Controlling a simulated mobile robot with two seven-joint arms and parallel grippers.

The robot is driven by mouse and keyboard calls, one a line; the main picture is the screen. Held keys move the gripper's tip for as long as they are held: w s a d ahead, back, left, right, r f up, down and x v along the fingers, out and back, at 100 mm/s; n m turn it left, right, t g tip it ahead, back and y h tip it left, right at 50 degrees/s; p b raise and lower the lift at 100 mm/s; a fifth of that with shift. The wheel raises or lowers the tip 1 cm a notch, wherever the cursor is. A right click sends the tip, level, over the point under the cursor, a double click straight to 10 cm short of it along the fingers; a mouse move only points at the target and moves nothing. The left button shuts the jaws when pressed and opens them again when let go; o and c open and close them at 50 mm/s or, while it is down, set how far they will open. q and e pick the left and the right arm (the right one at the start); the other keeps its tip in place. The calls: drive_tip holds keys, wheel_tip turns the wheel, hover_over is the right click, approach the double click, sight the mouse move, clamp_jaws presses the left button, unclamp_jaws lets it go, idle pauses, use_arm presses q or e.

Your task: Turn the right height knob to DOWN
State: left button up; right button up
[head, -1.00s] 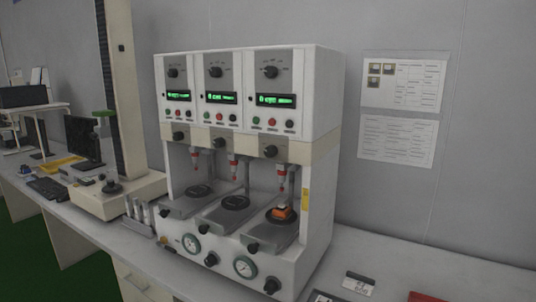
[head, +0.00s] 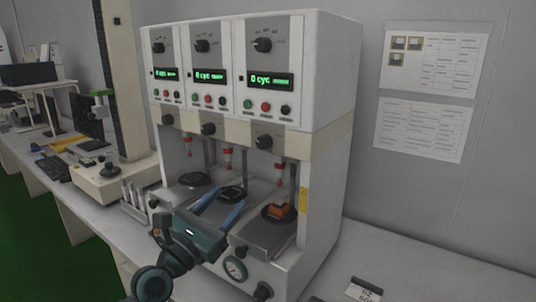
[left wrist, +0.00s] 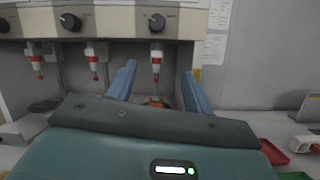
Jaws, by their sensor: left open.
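The test machine (head: 335,165) has three stations side by side. On its beige band, the right station's black knob (head: 264,142) is taken to be the right height knob; its labels are too small to read. My left gripper (head: 232,196) is open and empty, with blue fingers pointing at the machine. It is in front of the lower platforms, below the knob and apart from it. It also fills the lower left wrist view (left wrist: 159,72).
Red-tipped probes (head: 279,176) hang below the band. An orange block (head: 283,211) is on the right platform. A gauge (head: 235,269) and lower black knobs (head: 263,291) are on the front. A tall column device (head: 121,85) stands left. The space before the band is clear.

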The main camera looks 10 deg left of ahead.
sight(260, 145)
use_arm(q)
drive_tip(key=w+d+r, duration=0.1)
drive_tip(key=w+r, duration=0.1)
drive_tip(key=w, duration=0.1)
drive_tip(key=w+d+r+n+p, duration=0.1)
drive_tip(key=w+r, duration=0.2)
drive_tip(key=w, duration=0.1)
drive_tip(key=w+d+r+n+p, duration=0.1)
drive_tip(key=w+r, duration=0.1)
drive_tip(key=w, duration=0.2)
drive_tip(key=shift+w+d+r+t, duration=0.2)
drive_tip(key=shift+w+r+t, duration=0.05)
drive_tip(key=shift+t, duration=0.05)
drive_tip(key=shift+w+d+r, duration=0.15)
drive_tip(key=shift+w, duration=0.3)
use_arm(e)
drive_tip(key=shift+d+r+g, duration=0.2)
drive_tip(key=shift+d+g, duration=0.1)
drive_tip(key=shift+d, duration=0.15)
use_arm(q)
drive_tip(key=shift+c, duration=0.5)
